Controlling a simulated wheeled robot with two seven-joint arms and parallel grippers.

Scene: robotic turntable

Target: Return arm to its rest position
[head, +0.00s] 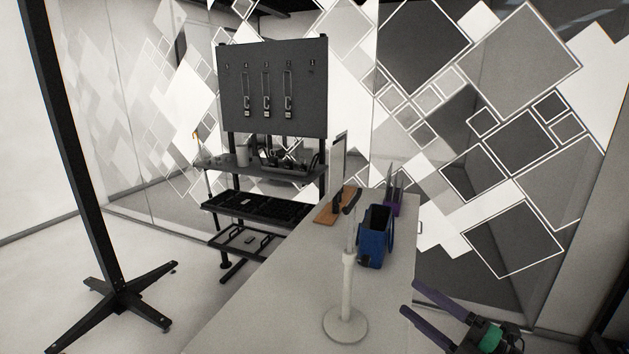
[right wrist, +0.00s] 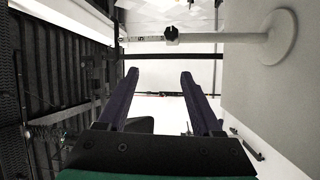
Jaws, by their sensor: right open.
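My right gripper (head: 424,312) is at the bottom right of the head view, beside the right edge of the white table (head: 270,300). Its two purple fingers are apart, with nothing between them. In the right wrist view the open fingers (right wrist: 160,90) point away from the camera, with clear space between them. No turntable can be made out for certain; a pale post on a round base (head: 345,325) stands on the table near its front. The same post and base (right wrist: 280,37) show at the upper right of the right wrist view. My left gripper is not in view.
A blue container (head: 375,240) and an upright panel on a wooden base (head: 328,215) stand farther back on the table. A shelved tool rack with a dark pegboard (head: 270,75) stands behind. A black stand (head: 120,290) is on the floor at left.

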